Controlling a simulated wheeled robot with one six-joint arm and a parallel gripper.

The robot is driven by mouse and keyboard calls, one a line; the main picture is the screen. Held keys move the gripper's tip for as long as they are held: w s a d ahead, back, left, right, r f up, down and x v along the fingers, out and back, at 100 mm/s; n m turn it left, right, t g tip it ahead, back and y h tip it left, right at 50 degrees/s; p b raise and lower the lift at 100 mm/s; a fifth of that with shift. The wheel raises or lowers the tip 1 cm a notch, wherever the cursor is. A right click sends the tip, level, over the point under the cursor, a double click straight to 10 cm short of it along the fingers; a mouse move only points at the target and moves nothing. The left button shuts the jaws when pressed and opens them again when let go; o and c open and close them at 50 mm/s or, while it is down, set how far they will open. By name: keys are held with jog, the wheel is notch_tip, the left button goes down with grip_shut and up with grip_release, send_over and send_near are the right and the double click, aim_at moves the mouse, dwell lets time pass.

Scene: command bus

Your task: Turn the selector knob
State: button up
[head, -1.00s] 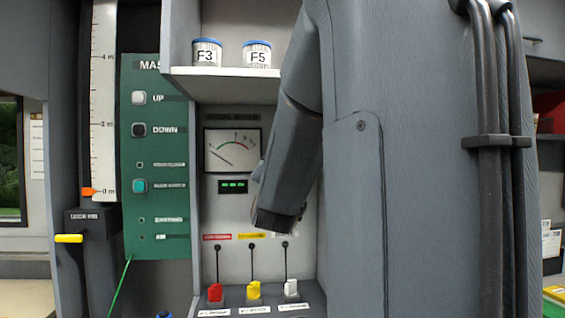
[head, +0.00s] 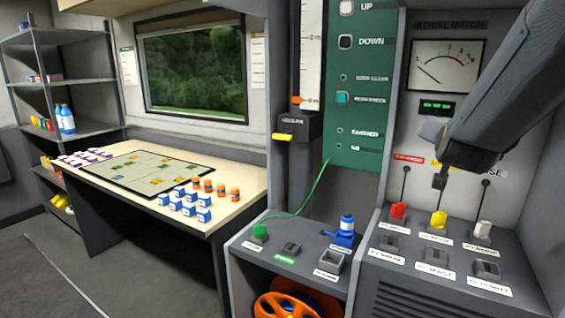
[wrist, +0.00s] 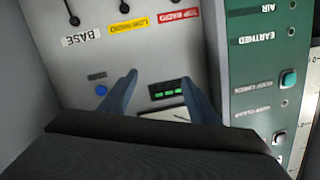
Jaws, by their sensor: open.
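A small round blue knob (wrist: 101,90) sits on the light grey panel in the wrist view, with a small label beside it. It may be the selector knob, but I cannot make out a pointer or its setting. In the head view my arm hides that spot. My gripper (wrist: 160,78) is open and empty in front of the panel. Its two fingers stand either side of the green display (wrist: 166,88), and the blue knob is just outside the left finger. In the head view my gripper (head: 438,145) is below the meter, partly hidden by my arm.
The meter (head: 447,66) is above. Red (head: 398,211), yellow (head: 438,219) and white (head: 483,229) plugs stand on the ledge below. The green mast panel (head: 365,130) is to the left. Farther left are a table (head: 240,180) with small boxes, and shelves (head: 75,92).

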jog(key=s+a+f+n+g+y+p, duration=0.1)
jog(key=s+a+f+n+g+y, duration=0.2)
jog(key=a+f, duration=0.5)
jog(key=s+a+f+n+g+y, duration=0.3)
jog(key=s+a+f, duration=0.1)
jog(key=a+f, duration=0.4)
jog(key=s+a+f+n+g+b, duration=0.1)
jog(key=s+a+f+g, duration=0.2)
jog(key=s+f, duration=0.3)
jog(key=s+a+f+n+g+y+b, duration=0.1)
jog(key=s+f+g, duration=0.4)
jog(key=s, duration=0.7)
notch_tip(320, 180, down, 2)
jog(key=shift+s+a+f+n+g, duration=0.2)
jog(key=shift+s+a+n+g, duration=0.3)
jog(key=shift+a, duration=0.55)
jog(key=shift+w, duration=0.15)
grip_shut()
